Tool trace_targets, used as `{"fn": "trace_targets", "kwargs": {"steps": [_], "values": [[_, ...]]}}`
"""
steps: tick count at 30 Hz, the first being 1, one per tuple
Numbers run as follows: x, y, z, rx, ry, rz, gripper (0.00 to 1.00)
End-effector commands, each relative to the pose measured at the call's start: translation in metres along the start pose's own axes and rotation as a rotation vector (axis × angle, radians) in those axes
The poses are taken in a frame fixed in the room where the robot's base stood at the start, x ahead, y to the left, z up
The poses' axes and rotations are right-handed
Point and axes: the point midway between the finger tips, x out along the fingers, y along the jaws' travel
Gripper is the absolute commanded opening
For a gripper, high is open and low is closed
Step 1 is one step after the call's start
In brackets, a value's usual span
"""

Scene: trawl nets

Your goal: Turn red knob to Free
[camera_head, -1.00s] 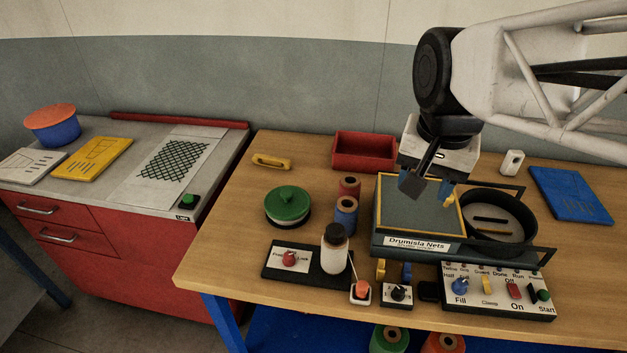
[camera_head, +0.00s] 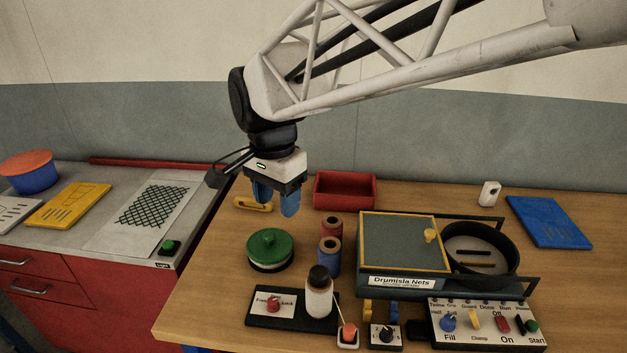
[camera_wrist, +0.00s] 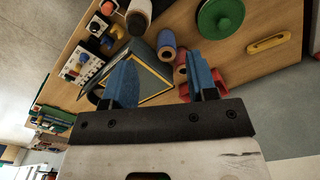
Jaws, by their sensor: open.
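The red knob (camera_head: 273,304) sits on a white plate lettered Free and Lock, on a black base (camera_head: 262,320) at the front of the wooden table. The lettering is too small to tell exactly where the knob points. A bottle with a dark cap (camera_head: 319,296) stands on the right part of the same base, close to the knob. My gripper (camera_head: 276,205), with blue fingers, is open and empty, pointing down above the back left of the table, well behind and above the knob. The fingers also show in the wrist view (camera_wrist: 162,85).
A green-lidded round pot (camera_head: 270,249) and thread spools (camera_head: 329,256) stand between my gripper and the black base. A small red-tipped pot (camera_head: 348,334) and a black dial box (camera_head: 385,337) are to the right. The Drumisla Nets box (camera_head: 400,245) fills the table's middle.

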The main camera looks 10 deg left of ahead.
Motion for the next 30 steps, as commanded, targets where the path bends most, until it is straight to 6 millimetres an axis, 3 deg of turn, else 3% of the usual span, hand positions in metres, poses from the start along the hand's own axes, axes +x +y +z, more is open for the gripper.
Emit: {"fn": "trace_targets", "kwargs": {"steps": [11, 30], "values": [[0.005, -0.029, 0.019, 0.041, -0.006, 0.018, 0.53], [0.161, -0.029, 0.018, 0.042, -0.008, 0.022, 0.53]]}}
